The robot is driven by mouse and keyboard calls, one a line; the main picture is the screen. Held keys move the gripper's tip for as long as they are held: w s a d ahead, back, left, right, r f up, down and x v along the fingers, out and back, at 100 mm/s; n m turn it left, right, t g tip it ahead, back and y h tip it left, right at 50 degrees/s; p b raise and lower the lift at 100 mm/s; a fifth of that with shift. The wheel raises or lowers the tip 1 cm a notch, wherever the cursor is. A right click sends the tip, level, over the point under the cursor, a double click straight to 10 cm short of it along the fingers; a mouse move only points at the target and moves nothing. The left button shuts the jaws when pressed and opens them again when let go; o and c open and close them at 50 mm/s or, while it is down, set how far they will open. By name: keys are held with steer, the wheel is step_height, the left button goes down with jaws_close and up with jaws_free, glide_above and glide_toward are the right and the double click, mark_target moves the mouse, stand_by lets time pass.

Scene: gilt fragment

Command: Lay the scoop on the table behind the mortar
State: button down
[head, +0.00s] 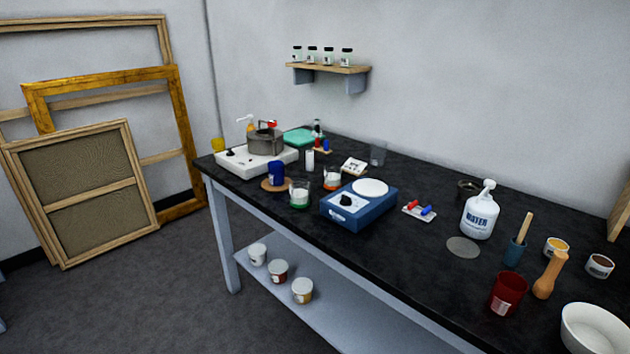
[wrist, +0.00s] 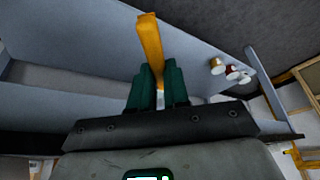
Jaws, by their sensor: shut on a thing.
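My gripper (wrist: 158,72) shows only in the wrist view, its dark green fingers shut on a long orange-yellow piece, which I take to be the scoop (wrist: 150,38). In the head view neither my gripper nor the scoop shows. A white bowl (head: 594,330), probably the mortar, stands on the black table (head: 420,285) at the lower right, cut off by the frame edge.
Containers sit on the lower shelf (head: 345,322).

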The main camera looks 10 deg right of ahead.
steer(key=a+f+n+y, duration=0.1)
steer(key=a+f+n, duration=0.1)
steer(key=a+f, duration=0.3)
step_height(320, 180, down, 2)
steer(key=shift+s+a+f, duration=0.1)
steer(key=shift+s+a, duration=0.05)
steer(key=shift+a, duration=0.25)
